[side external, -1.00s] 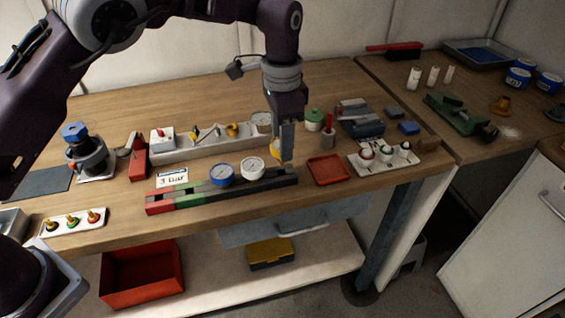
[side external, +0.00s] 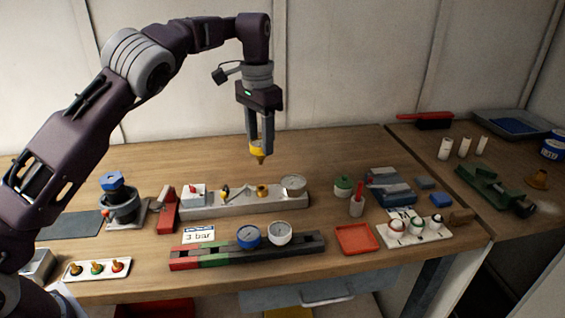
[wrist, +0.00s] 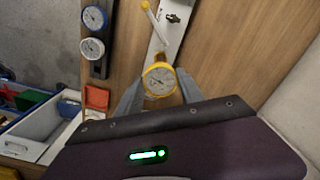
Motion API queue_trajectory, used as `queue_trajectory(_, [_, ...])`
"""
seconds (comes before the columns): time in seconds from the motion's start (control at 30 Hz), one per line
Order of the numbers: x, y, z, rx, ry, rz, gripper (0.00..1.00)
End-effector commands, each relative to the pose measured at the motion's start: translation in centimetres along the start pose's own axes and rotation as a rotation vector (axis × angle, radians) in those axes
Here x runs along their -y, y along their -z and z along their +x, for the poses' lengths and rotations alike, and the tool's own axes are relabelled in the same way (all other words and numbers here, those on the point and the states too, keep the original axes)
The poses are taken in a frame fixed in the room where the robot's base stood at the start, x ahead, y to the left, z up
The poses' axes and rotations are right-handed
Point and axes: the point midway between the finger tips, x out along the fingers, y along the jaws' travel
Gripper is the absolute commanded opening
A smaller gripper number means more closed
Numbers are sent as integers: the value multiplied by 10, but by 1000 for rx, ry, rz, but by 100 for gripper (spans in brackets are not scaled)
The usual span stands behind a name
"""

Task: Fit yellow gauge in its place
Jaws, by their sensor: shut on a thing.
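The yellow gauge (side external: 257,152) is held between the fingers of my gripper (side external: 260,144), with its brass stem pointing down. It hangs in the air above the grey manifold block (side external: 225,205). In the wrist view the gauge (wrist: 159,80) shows its round white dial between the fingers (wrist: 160,88). The part of the manifold below the gauge is partly hidden in the wrist view.
In front lies a dark rack (side external: 305,243) with red and green sections, holding a blue gauge (side external: 248,237) and a white gauge (side external: 280,233). A "3 bar" card (side external: 199,234) stands behind it. A red tray (side external: 357,239) and a green-lidded jar (side external: 343,186) are to the right.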

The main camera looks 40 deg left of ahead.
Motion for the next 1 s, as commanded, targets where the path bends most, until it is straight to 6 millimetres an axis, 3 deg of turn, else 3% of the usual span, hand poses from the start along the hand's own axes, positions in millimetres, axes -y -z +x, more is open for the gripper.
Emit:
queue_trajectory(0.37, [1, 0, 0, 0, -2, -3, 9])
queue_trajectory(0.8, [1, 0, 49, 1, -1, -4, 9])
queue_trajectory(1.0, [1, -1, 57, 1, 0, -3, 9])
